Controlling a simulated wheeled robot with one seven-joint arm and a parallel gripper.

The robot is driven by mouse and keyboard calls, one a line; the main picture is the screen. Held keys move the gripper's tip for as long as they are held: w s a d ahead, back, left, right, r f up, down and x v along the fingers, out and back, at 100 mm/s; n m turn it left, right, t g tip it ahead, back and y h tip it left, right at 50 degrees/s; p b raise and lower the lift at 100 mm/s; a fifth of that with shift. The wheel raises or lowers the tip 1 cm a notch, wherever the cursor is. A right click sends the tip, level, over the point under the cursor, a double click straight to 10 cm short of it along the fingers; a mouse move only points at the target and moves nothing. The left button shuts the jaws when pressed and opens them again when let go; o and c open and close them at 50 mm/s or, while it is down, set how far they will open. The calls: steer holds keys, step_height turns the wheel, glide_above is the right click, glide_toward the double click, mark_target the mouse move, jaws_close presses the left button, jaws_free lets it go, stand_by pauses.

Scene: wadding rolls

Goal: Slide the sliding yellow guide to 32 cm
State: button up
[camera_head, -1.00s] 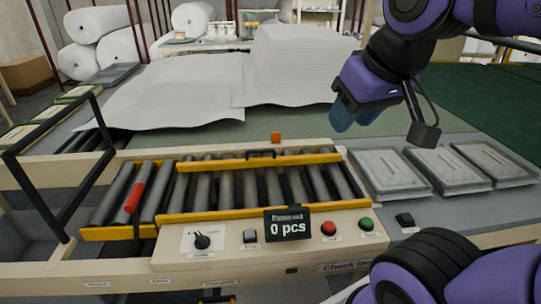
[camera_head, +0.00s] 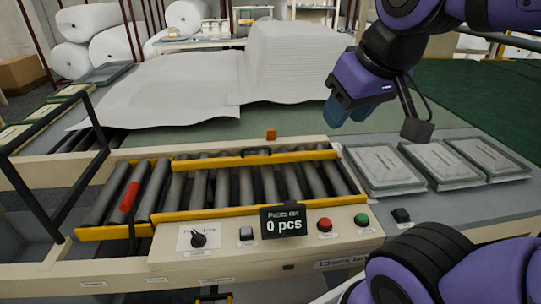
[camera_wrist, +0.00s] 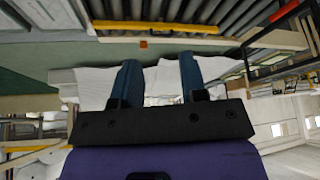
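The sliding yellow guide (camera_head: 215,161) is a yellow bar with a dark handle (camera_head: 256,152), lying across the far side of the roller conveyor (camera_head: 250,186). The guide also shows at the top of the wrist view (camera_wrist: 160,27). A fixed yellow rail (camera_head: 190,215) runs along the near side. My gripper (camera_head: 347,115) is in the air above the table, right of and higher than the guide, touching nothing. In the wrist view its two blue fingers (camera_wrist: 158,82) are apart with nothing held between them. No scale markings are readable.
A small orange block (camera_head: 271,134) sits behind the guide. White wadding (camera_head: 165,88) covers the table behind. Several grey trays (camera_head: 384,168) lie to the right. A display reads 0 pcs (camera_head: 283,222).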

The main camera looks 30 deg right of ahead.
steer(key=m+g, duration=0.3)
steer(key=m, duration=1.9)
glide_above(257, 156)
steer(key=shift+h, duration=0.4)
steer(key=s+a+x, duration=0.1)
steer(key=s+x, duration=0.1)
steer(key=x, duration=0.8)
steer(key=s+a+f+x, duration=0.1)
steer(key=s+x, duration=0.1)
steer(key=x, duration=0.8)
steer(key=s+a+x, duration=0.1)
steer(key=s+x, duration=0.1)
steer(key=x, duration=0.8)
steer(key=shift+f, duration=0.15)
steer(key=shift+c, duration=0.2)
jaws_close()
